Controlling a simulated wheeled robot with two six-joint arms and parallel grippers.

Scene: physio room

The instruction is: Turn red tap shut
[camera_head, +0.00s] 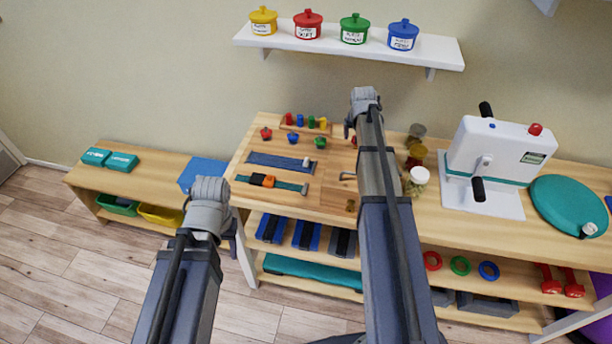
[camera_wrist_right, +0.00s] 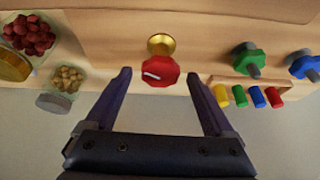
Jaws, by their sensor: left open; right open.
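The red tap (camera_wrist_right: 160,72) is a red faceted knob with a white mark on a round brass base (camera_wrist_right: 161,44), in the upper middle of the right wrist view. My right gripper (camera_wrist_right: 159,75) is open, one finger on each side of the tap with a gap to both. In the head view only a small red bit of the tap (camera_head: 353,140) shows beside my right arm, which hides the rest and the right fingers. My left gripper (camera_head: 209,189) is over the floor by the low bench, away from the tap; its fingers are hard to make out.
Green (camera_wrist_right: 247,59) and blue (camera_wrist_right: 305,65) knobs and a row of coloured pegs (camera_wrist_right: 248,96) are beside the tap. Glass jars (camera_wrist_right: 65,82) stand on its other side. A wall shelf (camera_head: 345,45) with coloured pots hangs above. A white machine (camera_head: 500,150) stands right.

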